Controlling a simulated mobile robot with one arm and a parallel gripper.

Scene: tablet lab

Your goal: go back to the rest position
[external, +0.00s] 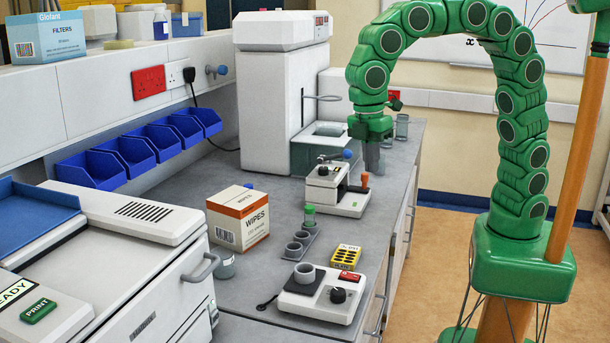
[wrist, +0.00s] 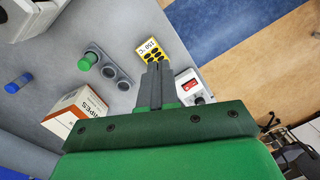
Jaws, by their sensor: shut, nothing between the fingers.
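The fingers look clear of the bench top. The yellow block (wrist: 153,50) lies behind the fingertips in that view. The yellow block also shows in the external view (external: 345,257), well in front of my gripper.
A WIPES box (external: 238,222), a cup holder with a green-capped vial (external: 310,214), and a white device with a knob (external: 322,298) stand on the bench. The large white machine (external: 275,105) stands at the back. Floor (external: 425,270) lies right of the bench.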

